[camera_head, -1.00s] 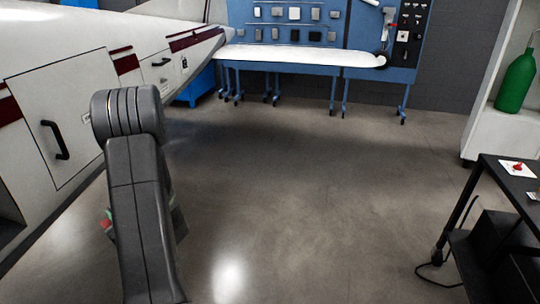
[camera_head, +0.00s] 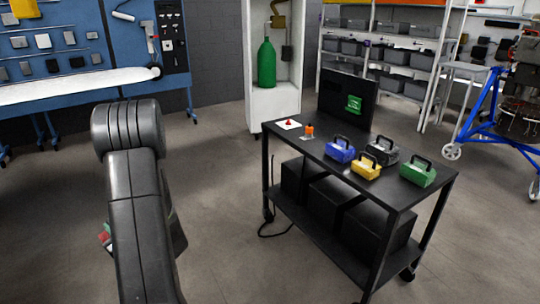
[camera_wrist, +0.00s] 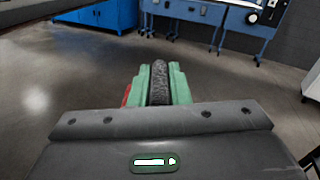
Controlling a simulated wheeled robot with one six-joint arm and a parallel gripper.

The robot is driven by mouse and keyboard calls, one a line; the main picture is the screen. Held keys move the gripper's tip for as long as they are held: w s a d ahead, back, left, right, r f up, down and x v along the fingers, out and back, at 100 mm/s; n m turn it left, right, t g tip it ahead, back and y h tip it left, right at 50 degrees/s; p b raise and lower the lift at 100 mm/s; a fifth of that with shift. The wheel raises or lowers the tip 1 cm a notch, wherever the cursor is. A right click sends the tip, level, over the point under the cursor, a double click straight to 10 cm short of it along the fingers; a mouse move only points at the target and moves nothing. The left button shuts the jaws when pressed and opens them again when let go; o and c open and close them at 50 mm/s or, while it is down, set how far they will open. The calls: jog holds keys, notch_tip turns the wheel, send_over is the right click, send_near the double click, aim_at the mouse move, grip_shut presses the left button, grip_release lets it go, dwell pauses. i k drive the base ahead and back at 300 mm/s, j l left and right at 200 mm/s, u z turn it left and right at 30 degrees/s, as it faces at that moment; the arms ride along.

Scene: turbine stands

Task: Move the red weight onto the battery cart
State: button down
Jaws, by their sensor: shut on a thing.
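My gripper (camera_wrist: 159,82) shows in the wrist view with green fingers shut on a dark, rough handle. A sliver of red (camera_wrist: 127,95), the red weight, shows to the left of the fingers; most of it is hidden behind my gripper. In the head view my arm hides the gripper, and only a little red (camera_head: 105,238) shows at its left edge. The battery cart (camera_head: 388,203), a black two-level cart, stands on the floor to the right of my arm. It is apart from my gripper.
On the cart's top are blue (camera_head: 339,150), yellow (camera_head: 366,169), dark grey (camera_head: 391,159) and green (camera_head: 417,175) weights, a dark panel (camera_head: 345,98) and small red and orange items. A cable lies by the cart. Floor before it is clear.

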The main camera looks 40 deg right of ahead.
aim_at(394, 181)
jog(key=l+z, duration=0.15)
jog(key=z, duration=0.25)
jog(key=l+z, duration=0.2)
jog(key=z, duration=0.15)
jog(key=l+z, duration=0.15)
jog(key=z, duration=0.25)
jog(key=l+z, duration=0.2)
jog(key=z, duration=0.2)
jog(key=i+l+z, duration=0.3)
jog(key=l, duration=0.2)
jog(key=i+l+z, duration=0.3)
jog(key=l, duration=0.15)
jog(key=i+l+z, duration=0.3)
jog(key=i+l, duration=0.1)
jog(key=l, duration=0.2)
